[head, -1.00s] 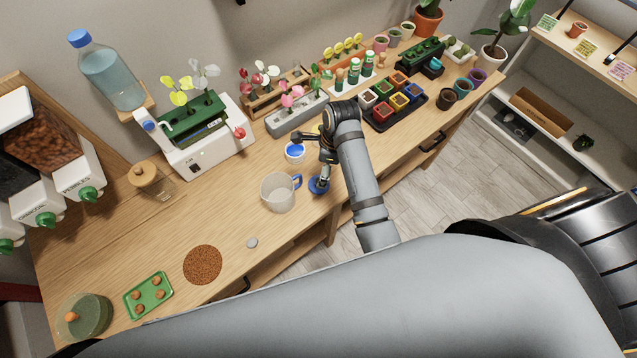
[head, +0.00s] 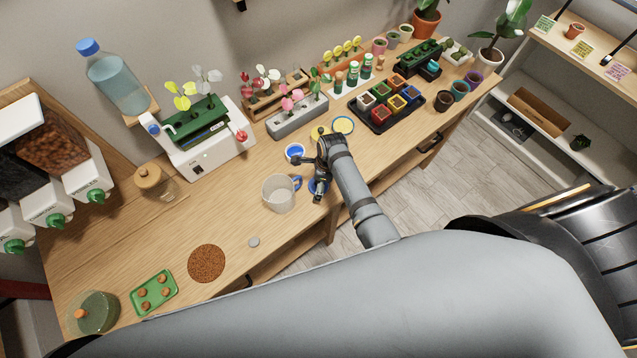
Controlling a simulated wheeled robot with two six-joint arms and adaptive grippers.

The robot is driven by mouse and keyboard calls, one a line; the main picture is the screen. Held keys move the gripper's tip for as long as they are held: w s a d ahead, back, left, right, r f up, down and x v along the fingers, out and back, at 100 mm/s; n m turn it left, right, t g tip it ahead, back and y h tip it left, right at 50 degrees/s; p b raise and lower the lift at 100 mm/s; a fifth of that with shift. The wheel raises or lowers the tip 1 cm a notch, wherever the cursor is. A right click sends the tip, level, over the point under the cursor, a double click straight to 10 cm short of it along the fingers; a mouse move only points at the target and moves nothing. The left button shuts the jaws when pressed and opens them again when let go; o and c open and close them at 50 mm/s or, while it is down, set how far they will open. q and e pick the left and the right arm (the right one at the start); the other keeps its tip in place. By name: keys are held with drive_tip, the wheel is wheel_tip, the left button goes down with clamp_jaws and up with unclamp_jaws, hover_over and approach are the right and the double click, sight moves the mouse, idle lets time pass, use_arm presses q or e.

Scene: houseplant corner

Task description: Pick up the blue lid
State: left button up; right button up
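The blue lid (head: 312,186) is a small blue disc on the table, just right of the clear mug, partly hidden by my gripper. My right gripper (head: 318,194) points down over the lid, its fingers at the lid's middle. The fingers are small and dark here, so I cannot tell whether they are open or closed on it. The lid looks to be at table height. My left gripper is not in view.
A clear mug (head: 278,194) with a blue handle stands close left of the lid. A white-rimmed blue round piece (head: 295,152) and a yellow disc with a blue rim (head: 343,125) lie behind. A black tray (head: 388,122) of coloured pots stands farther right. The table's front edge is near.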

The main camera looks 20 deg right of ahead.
drive_tip(key=c, duration=1)
drive_tip(key=shift+r, duration=0.1)
